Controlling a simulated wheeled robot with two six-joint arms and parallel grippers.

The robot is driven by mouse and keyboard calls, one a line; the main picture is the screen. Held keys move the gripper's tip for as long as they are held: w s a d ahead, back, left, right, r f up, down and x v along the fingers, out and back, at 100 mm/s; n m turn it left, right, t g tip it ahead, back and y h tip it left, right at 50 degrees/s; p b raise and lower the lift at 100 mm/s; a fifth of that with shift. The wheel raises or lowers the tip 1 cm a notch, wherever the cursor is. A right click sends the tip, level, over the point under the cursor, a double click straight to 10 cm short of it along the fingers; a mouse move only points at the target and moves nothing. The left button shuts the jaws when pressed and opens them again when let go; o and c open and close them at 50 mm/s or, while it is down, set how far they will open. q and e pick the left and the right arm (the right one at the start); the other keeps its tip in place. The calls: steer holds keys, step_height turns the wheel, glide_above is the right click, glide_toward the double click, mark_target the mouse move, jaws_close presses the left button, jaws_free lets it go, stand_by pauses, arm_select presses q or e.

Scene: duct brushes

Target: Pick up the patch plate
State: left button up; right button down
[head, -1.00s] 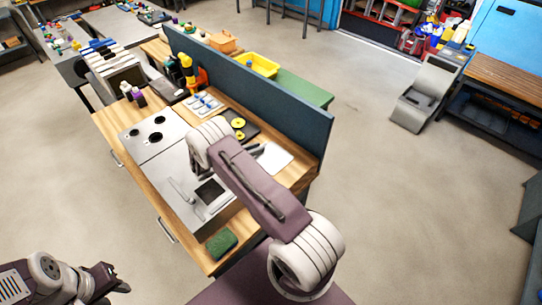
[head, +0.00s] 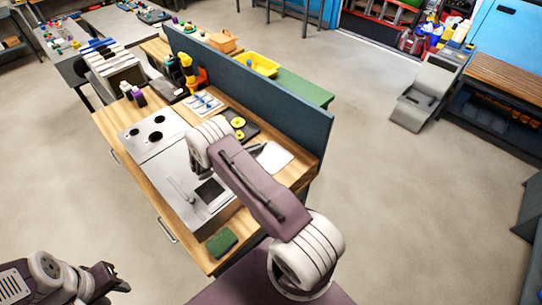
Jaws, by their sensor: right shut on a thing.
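The patch plate (head: 275,158) is a pale flat sheet at the right end of the workbench, beside the blue-grey back panel. My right arm reaches over the bench and hides part of this area. The dark tip of my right gripper (head: 257,148) shows just past the arm, at the plate's upper left edge, and is shut on it. I cannot tell whether the plate is clear of the bench top. My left gripper (head: 117,278) is at the lower left, away from the bench, open and empty.
A metal duct (head: 163,165) with round holes and a dark rectangular opening lies on the bench. A green pad (head: 221,243) is at the front corner. A dark tray (head: 243,122) with yellow discs and a yellow drill (head: 187,66) stand along the back panel (head: 290,112).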

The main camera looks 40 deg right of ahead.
steer(key=shift+r, duration=0.1)
stand_by(0.7)
step_height(320, 180, up, 10)
steer(key=b, duration=0.1)
steer(key=shift+b, duration=0.3)
